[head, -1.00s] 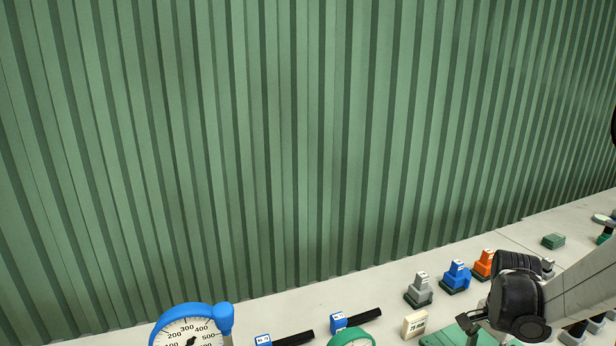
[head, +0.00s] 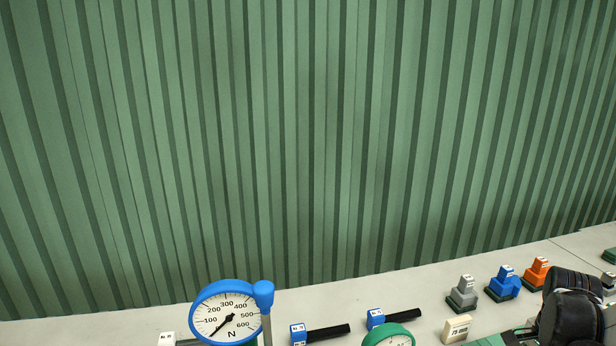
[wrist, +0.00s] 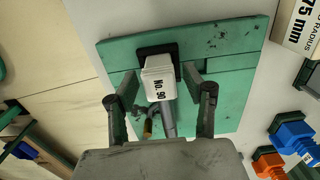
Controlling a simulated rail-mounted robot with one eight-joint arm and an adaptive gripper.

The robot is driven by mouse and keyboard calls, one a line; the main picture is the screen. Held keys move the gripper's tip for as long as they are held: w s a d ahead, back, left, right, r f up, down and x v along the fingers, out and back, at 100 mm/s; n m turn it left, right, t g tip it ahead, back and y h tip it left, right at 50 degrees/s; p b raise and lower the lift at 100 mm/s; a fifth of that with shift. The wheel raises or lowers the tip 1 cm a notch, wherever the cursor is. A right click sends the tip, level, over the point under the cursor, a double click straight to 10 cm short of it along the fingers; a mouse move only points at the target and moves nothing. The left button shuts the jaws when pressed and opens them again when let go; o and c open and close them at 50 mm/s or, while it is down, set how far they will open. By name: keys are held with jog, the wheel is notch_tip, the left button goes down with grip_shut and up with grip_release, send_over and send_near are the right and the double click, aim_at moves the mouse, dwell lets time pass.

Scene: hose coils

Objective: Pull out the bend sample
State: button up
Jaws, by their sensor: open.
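In the wrist view, a white block labelled "No. 90" (wrist: 160,80) sits on a dark base, with a grey rod (wrist: 169,118) running from it toward my gripper. I cannot tell for certain whether this is the bend sample. It stands at a green board (wrist: 228,35). My gripper (wrist: 159,92) is open, with one finger on each side of the white block and gaps visible between. The palm hides the near end of the rod. In the head view my dark wrist is at the lower right, and the fingers are not clear there.
A cream block marked "75 mm" (head: 456,328) stands beside the board. Grey (head: 463,293), blue (head: 503,285) and orange (head: 537,272) fittings stand behind. A blue-rimmed gauge (head: 228,312) and black rods with blue tags (head: 327,333) are further left. A green corrugated wall closes the back.

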jog(key=shift+b, duration=0.3)
dwell(0.5)
grip_shut()
dwell(0.5)
